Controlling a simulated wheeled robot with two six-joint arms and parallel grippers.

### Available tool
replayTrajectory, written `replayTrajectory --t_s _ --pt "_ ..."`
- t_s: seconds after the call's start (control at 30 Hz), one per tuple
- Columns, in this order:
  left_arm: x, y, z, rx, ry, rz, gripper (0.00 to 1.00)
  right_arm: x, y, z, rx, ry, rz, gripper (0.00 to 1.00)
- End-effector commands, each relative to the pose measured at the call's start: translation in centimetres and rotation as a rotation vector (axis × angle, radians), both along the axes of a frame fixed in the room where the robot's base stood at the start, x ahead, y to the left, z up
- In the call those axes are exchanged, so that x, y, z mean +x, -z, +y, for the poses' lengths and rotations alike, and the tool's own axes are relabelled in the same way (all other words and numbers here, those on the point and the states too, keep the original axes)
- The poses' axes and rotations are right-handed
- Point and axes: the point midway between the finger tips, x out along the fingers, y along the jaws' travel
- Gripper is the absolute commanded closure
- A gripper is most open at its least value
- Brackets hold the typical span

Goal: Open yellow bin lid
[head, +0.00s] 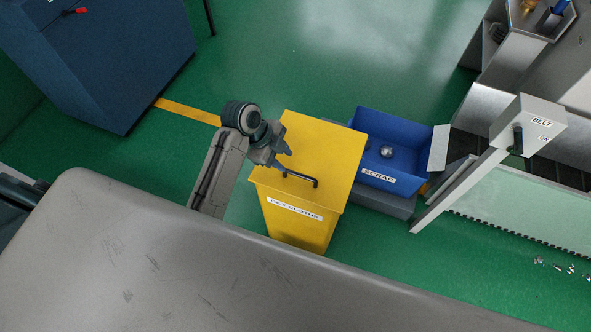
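The yellow bin (294,225) stands on the green floor in the middle of the head view, with a white label on its front. Its flat yellow lid (325,146) lies closed on top. A dark bar handle (301,178) sits near the lid's front edge. My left gripper (286,163) is over the left part of the lid, close to the handle's left end. I cannot tell whether it touches the handle, or whether its fingers are open or shut. My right gripper is not in view.
A blue bin labelled SCRAP (379,179) stands right of the yellow bin, holding a round metal piece. A belt control box (529,128) on a post is further right. A dark blue cabinet (100,60) stands at upper left. Green floor behind the lid is clear.

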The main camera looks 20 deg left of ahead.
Motion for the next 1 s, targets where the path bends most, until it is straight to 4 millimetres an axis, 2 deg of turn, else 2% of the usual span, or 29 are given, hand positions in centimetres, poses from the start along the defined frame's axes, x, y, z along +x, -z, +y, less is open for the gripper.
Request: replayTrajectory --t_s 0.2,0.4,0.6,0.87,1.0 --pt "0.6 3.8 -1.8 -0.002 -0.002 0.005 0.66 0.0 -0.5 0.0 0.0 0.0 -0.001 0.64" --pt "1.2 6.7 -3.0 -0.001 -0.003 0.003 0.66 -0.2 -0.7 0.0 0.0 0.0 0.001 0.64" --pt "1.4 8.1 -3.5 0.0 -0.003 0.001 0.66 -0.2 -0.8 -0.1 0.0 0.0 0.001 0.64" --pt "1.4 8.2 -3.5 0.001 -0.003 0.001 0.66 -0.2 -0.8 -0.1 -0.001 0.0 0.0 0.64" --pt "1.4 8.2 -3.5 0.001 -0.003 0.001 0.89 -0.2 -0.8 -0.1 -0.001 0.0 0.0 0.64"
